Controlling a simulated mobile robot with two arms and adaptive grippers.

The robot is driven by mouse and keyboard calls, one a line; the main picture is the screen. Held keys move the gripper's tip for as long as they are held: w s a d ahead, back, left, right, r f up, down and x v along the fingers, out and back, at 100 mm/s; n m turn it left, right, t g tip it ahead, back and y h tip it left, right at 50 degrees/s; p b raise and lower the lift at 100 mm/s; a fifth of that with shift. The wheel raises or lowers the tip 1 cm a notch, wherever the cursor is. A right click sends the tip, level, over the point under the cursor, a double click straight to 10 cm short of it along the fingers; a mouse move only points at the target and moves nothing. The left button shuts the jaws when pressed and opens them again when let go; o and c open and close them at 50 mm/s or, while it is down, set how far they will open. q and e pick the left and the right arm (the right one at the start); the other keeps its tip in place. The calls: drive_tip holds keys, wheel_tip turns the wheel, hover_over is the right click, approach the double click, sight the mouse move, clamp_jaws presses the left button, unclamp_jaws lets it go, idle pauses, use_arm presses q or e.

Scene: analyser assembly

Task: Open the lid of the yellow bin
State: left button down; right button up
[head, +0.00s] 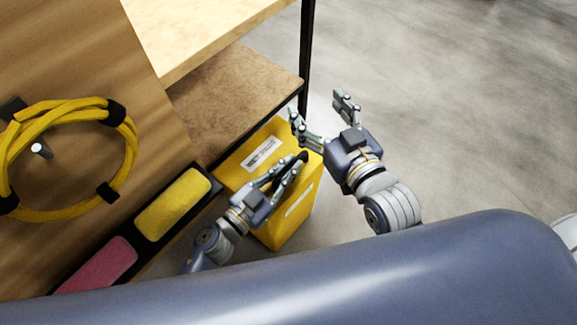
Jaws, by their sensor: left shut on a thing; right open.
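The yellow bin (275,232) stands on the floor beside the wooden shelf unit, with a white label on its side. Its yellow lid (236,168) carries another white label and looks down on the bin; a small gap cannot be ruled out. My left gripper (294,166) is shut at the lid's right edge, on a small dark part there that looks like the lid's handle. The fingers hide most of that part. My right gripper (318,108) is open and empty, just beyond the bin's far right corner, with one finger close to the lid.
A wooden shelf unit (225,98) with a dark post (306,55) stands behind the bin. At left are a coiled yellow cable (70,103) on a wooden panel, and a yellow block (172,204) and a pink block (98,266) in a black holder. Grey floor at right is clear.

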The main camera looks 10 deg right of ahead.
drive_tip(key=s+d+f+g+h+p, duration=0.1)
drive_tip(key=s+f+g, duration=0.3)
drive_tip(key=f, duration=0.4)
drive_tip(key=shift+s+d+g+h+p, duration=0.25)
drive_tip(key=shift+d+g+h+p, duration=0.1)
drive_tip(key=shift+d+g, duration=0.3)
drive_tip(key=shift+f, duration=0.1)
drive_tip(key=shift+c, duration=0.5)
